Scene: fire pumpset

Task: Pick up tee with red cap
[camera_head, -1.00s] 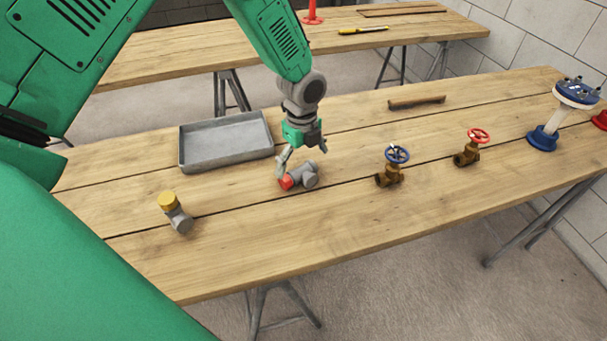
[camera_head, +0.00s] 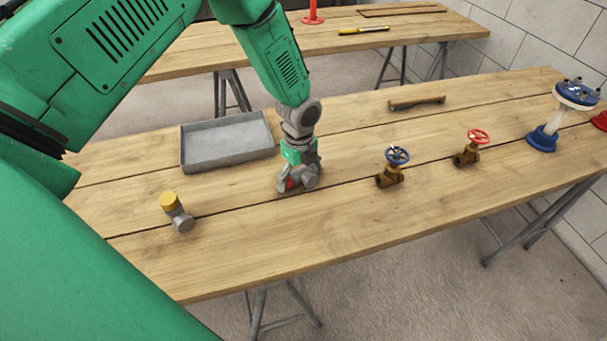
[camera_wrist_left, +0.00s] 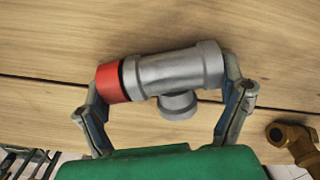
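The grey tee with the red cap lies on its side on the near wooden table. In the head view its red cap (camera_head: 291,184) and grey body (camera_head: 309,181) show partly under my left gripper (camera_head: 297,186). In the left wrist view the grey tee (camera_wrist_left: 175,73) lies lengthwise between the two fingers of my left gripper (camera_wrist_left: 163,80). One finger is beside the red cap (camera_wrist_left: 110,82), the other beside the far grey end. The fingers are spread wide, very close to both ends; firm contact cannot be told. My right gripper is not in view.
A grey tray (camera_head: 227,142) stands behind the gripper. A tee with a yellow cap (camera_head: 176,212) is to the left. A blue-wheel valve (camera_head: 391,167) and a red-wheel valve (camera_head: 472,147) stand to the right. A wooden-handled bar (camera_head: 416,102) lies behind. The front table strip is clear.

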